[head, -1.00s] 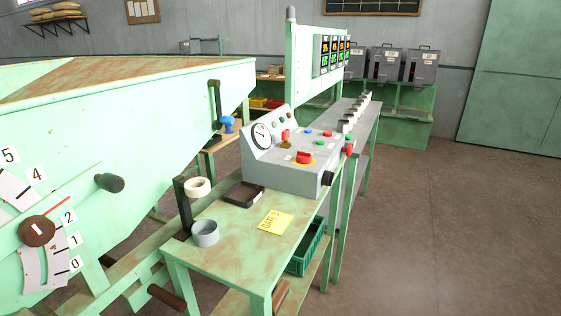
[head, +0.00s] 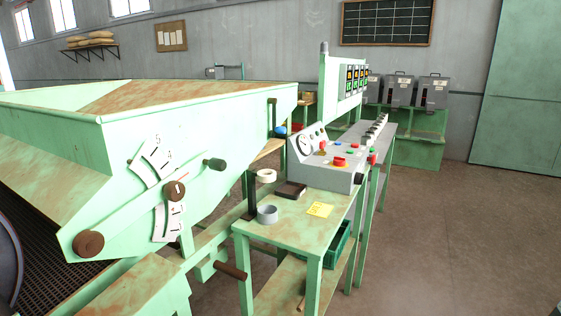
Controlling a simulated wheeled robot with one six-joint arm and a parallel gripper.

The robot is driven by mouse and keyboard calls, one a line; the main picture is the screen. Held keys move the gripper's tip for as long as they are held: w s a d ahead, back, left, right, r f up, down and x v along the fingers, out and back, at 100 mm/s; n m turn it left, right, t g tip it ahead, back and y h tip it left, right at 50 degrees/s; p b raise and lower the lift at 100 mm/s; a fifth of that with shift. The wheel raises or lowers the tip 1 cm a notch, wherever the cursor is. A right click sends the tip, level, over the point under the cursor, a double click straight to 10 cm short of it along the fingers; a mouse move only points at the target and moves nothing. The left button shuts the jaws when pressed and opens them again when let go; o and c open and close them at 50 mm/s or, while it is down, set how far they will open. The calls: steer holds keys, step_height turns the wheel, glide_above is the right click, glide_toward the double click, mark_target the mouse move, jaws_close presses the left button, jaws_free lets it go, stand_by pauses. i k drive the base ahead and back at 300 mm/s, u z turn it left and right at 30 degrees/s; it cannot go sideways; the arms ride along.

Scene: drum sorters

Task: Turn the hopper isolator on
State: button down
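No label naming the hopper isolator can be read. A small grey box (head: 215,72) with a conduit is on the back wall, too small to tell its switch position. A grey control console (head: 325,170) stands on the green bench and carries a round gauge (head: 305,144), coloured buttons and a red knob on a yellow plate (head: 340,161). A black knob (head: 360,178) is on its right end. The green hopper (head: 200,115) with rusty sloping sides fills the left, with a numbered lever scale (head: 153,160) on its side. My gripper is not in view.
The bench (head: 285,222) holds a grey cup (head: 267,214), a dark tray (head: 291,190) and a yellow note (head: 320,209). Grey bins (head: 434,92) stand on a green stand at the back. The brown floor (head: 450,240) on the right is clear.

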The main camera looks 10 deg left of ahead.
mark_target(340, 161)
steer(key=u, duration=0.45)
steer(key=i, duration=1)
steer(key=k, duration=0.55)
steer(key=u, duration=0.55)
steer(key=i, duration=1.1)
steer(key=z, duration=0.35)
